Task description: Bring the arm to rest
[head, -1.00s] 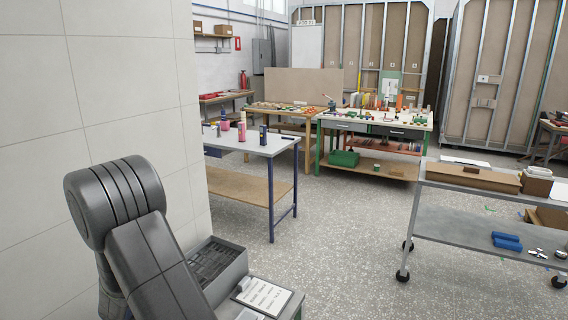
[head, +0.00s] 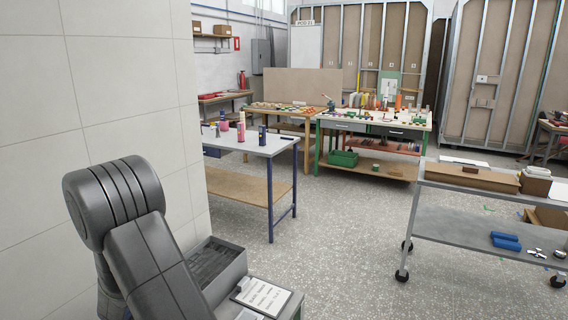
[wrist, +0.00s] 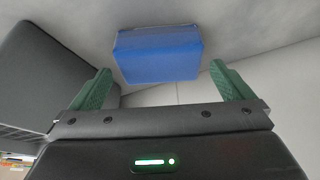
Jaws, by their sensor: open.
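My gripper (wrist: 163,92) shows in the wrist view with its two green fingers spread wide apart. A blue block-like thing (wrist: 158,53) appears beyond the fingertips, in the gap between them; no finger touches it in this picture, and I cannot tell how far off it is. In the head view my dark grey arm (head: 135,225) is folded at the lower left, close to the tiled wall. The gripper itself is not in the head view.
The pale tiled wall (head: 110,90) stands close on the left. A grey tray (head: 212,270) and a clipboard (head: 263,296) lie near my arm. A white-topped table (head: 262,145) and a grey cart (head: 455,222) stand ahead, with clear floor (head: 345,230) between them.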

